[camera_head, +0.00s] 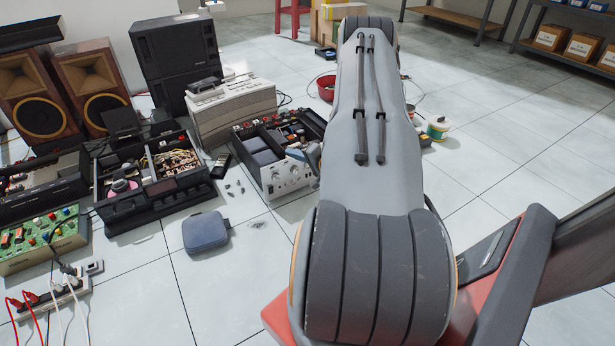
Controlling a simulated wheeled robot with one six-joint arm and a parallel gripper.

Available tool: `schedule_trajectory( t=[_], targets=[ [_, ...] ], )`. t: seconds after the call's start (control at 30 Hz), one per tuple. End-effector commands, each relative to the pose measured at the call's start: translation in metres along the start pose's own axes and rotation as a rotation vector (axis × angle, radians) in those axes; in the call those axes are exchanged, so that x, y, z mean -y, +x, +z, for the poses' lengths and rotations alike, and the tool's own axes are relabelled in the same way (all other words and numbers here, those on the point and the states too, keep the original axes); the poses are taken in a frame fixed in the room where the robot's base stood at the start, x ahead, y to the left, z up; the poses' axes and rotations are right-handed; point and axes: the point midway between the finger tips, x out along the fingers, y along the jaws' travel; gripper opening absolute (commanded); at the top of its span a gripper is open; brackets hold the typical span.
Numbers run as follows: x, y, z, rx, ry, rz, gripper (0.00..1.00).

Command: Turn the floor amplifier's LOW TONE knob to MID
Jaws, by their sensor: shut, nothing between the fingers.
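An amplifier with a silver front panel (290,176) and an open top sits on the tiled floor, just left of my arm. Several round knobs show on its front panel. The labels are too small to read, so I cannot tell which knob is LOW TONE or where it points. My arm covers the space to the right of the amplifier and may hide part of its right end.
A blue-grey case (206,232) lies on the floor in front left. An opened black unit (157,181), wooden speakers (94,86) and a green circuit board (43,240) crowd the left. A power strip (52,297) with cables lies lower left. Floor at right is mostly clear.

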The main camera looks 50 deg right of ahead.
Motion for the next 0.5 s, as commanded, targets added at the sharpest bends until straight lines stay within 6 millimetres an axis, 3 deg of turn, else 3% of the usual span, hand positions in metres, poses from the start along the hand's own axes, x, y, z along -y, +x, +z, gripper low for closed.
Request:
schedule_trajectory(
  t=[0.03,0.2,0.33,0.5],
  targets=[
    [-0.03,-0.018,-0.002,-0.015,0.063,-0.029,0.0],
    [-0.088,-0.066,0.004,-0.033,0.26,-0.159,0.0],
    [-0.113,-0.093,0.013,-0.035,0.372,-0.24,0.0],
    [-0.121,-0.104,0.017,-0.031,0.428,-0.284,0.0]
  ],
)
